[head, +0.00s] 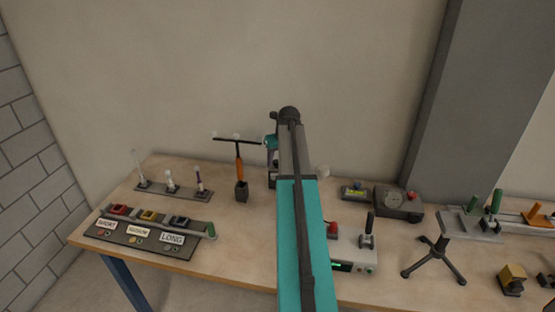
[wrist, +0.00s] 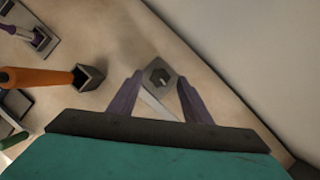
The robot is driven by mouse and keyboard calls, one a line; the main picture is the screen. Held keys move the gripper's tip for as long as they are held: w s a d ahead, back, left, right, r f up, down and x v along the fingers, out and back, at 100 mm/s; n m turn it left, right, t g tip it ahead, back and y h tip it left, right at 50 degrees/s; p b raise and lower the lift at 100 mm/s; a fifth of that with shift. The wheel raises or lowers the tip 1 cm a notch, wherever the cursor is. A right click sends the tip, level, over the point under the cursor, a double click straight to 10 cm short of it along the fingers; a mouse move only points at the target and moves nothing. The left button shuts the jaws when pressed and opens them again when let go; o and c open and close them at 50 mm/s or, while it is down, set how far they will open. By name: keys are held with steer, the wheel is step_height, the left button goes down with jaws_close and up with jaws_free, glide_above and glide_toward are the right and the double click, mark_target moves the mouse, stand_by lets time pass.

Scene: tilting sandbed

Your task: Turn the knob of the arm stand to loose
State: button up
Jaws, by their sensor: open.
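My gripper (wrist: 159,78) is open in the wrist view, its two dark purple fingers spread apart. Between the fingertips shows a grey block with rounded corners and a dark six-sided piece (wrist: 160,77). I cannot tell whether the fingers touch it, or whether it is the arm stand's knob. A pale strip lies just below it. In the head view my teal arm reaches across the bench and hides much of what is behind it, so the fingertips do not show clearly. No knob can be picked out for certain in the head view.
An orange-handled T-bar (head: 239,165) stands in a small dark block left of my arm, also in the wrist view (wrist: 38,77). A labelled panel (head: 140,233) lies front left. A gauge box (head: 398,204) and black tripod (head: 435,262) stand right. The wall (wrist: 250,60) is close.

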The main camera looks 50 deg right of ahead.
steer(key=c, duration=1.1)
steer(key=shift+o, duration=0.2)
steer(key=shift+a, duration=0.1)
